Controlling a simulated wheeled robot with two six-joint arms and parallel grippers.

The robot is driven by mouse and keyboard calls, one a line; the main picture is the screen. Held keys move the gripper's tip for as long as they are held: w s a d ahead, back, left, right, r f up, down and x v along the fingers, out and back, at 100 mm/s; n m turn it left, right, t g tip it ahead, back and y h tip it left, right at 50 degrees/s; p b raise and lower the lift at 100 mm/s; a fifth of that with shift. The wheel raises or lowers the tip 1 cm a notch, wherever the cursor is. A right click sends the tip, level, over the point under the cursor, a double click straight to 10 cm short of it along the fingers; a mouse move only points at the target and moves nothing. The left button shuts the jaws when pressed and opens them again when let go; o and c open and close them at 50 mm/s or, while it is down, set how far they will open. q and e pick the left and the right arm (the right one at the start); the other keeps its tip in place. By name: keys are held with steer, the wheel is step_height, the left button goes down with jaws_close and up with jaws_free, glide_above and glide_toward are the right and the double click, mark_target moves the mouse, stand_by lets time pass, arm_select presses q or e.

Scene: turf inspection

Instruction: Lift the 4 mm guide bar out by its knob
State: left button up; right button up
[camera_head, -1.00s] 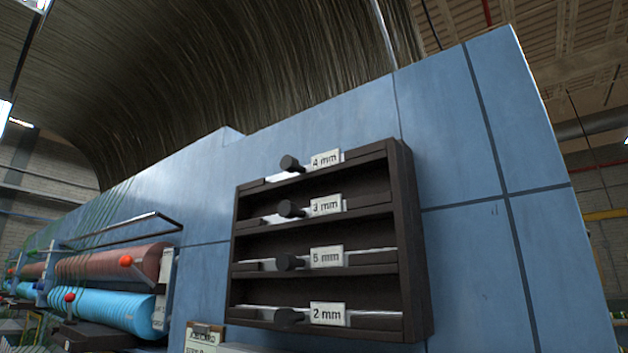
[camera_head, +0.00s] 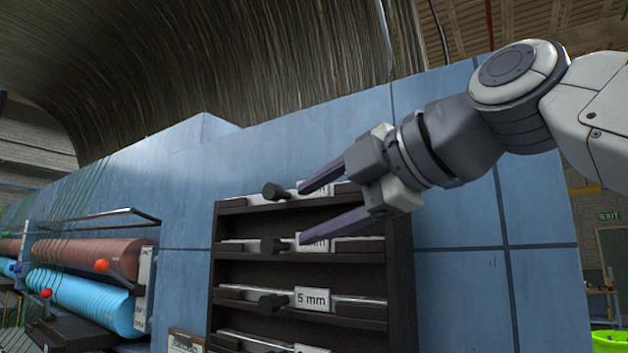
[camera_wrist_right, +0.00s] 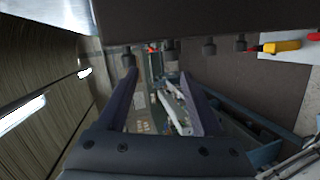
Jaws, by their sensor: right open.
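The rack (camera_head: 402,290) is a dark frame on the blue panel, with guide bars on its shelves. The 4 mm guide bar's black knob (camera_head: 273,191) sticks out at the top shelf; its label is largely hidden behind my upper finger. My right gripper (camera_head: 303,216) is open and empty, its fingertips just right of the knobs, one at the top shelf's height and one at the second's. In the right wrist view, the top knob (camera_wrist_right: 128,57) shows by the left fingertip of my right gripper (camera_wrist_right: 158,76). I cannot tell whether they touch. My left gripper is out of view.
The second bar's knob (camera_head: 270,245) and the 5 mm bar's knob (camera_head: 272,303) sit below. The blue panel (camera_head: 455,290) is bare right of the rack.

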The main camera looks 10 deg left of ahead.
mark_target(279, 189)
steer(key=shift+n+t+y, duration=0.3)
steer(key=shift+n+t, duration=0.1)
steer(key=shift+n, duration=0.5)
steer(key=r, duration=0.1)
steer(key=w+a+r+p, duration=0.1)
steer(key=a+r+p, duration=0.1)
steer(key=r, duration=0.1)
steer(key=shift+w+a+r, duration=0.1)
steer(key=shift+w+a, duration=0.1)
steer(key=shift+w, duration=0.1)
steer(key=shift+w+a+p, duration=0.3)
steer(key=shift+a+p, duration=0.05)
steer(key=shift+a, duration=0.2)
steer(key=shift+w+a+p, duration=0.2)
steer(key=shift+a+p, duration=0.05)
steer(key=shift+p, duration=0.05)
steer(key=p+x, duration=0.3)
steer(key=x, duration=0.1)
steer(key=shift+w, duration=0.1)
steer(key=shift+w+a+f, duration=0.1)
steer(key=shift+a+f, duration=0.05)
steer(key=shift+f, duration=0.1)
arm_select(q)
step_height(279, 189, up, 7)
steer(key=shift+f+m, duration=0.2)
steer(key=shift+m, duration=0.2)
arm_select(e)
jaws_close()
